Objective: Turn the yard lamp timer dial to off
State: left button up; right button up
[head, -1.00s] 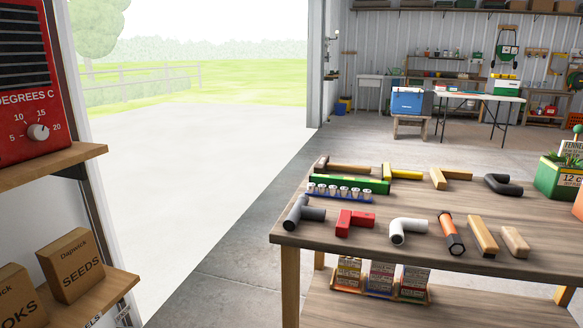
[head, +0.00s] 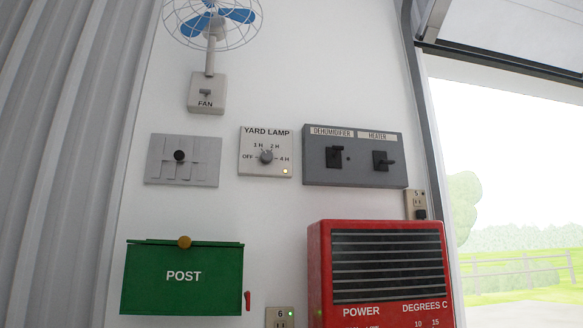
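The yard lamp timer is a pale square plate (head: 249,169) on the white wall, in the middle of the head view. It is lettered YARD LAMP, with OFF at the left, 1 H and 2 H above and 4 H at the right. Its round grey dial (head: 266,157) sits at the centre; I cannot tell for sure which mark it points to. Neither of my grippers is in view.
A grey panel (head: 320,174) with dehumidifier and heater switches is right of the timer. A grey slotted plate (head: 209,173) is left. A caged fan (head: 214,45) is above, a green POST box (head: 150,295) and red heater (head: 320,270) below. The doorway opens at right.

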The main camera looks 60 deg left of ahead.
aim_at(267, 155)
jog(key=u, duration=2.1)
